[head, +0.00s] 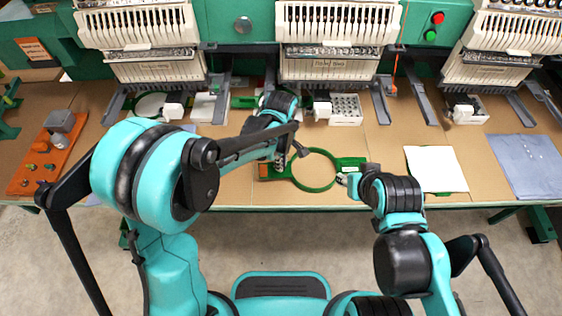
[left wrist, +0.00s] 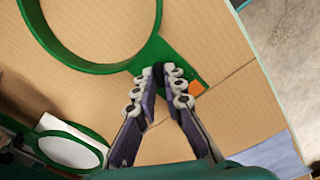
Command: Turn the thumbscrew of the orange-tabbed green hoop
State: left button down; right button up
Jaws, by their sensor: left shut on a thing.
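The green hoop (head: 315,190) lies flat on the tan worktop near its front edge. In the left wrist view the hoop (left wrist: 135,62) has an orange tab (left wrist: 196,88) on its bracket. The dark thumbscrew (left wrist: 158,72) sits by the bracket, between my left fingertips. My left gripper (head: 291,154) is shut on it; the left wrist view shows the left gripper (left wrist: 160,75) from behind, its fingers partly hiding the screw. My right gripper (head: 345,180) is at the hoop's right side, by its green bracket (head: 350,163); its finger opening is too small to judge.
Embroidery machine heads (head: 338,25) line the back. An orange board with knobs (head: 45,160) lies at the far left. A white sheet on a green piece (head: 436,168) and blue cloth (head: 527,163) lie at the right. A white box (head: 345,108) stands behind the hoop.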

dwell(0.5)
pick_arm(q)
jog(key=c, duration=1.6)
grip_release()
notch_tip(320, 180, up, 12)
jog(key=s+a+m+t, duration=0.3)
jog(key=s+a+m, duration=0.3)
jog(key=a, duration=0.3)
jog(key=s+a+r+m+t, duration=0.1)
jog(key=s+a+m+t, duration=0.3)
jog(key=s+a, duration=0.3)
jog(key=shift+a+m, duration=0.9)
jog(key=shift+a, duration=0.05)
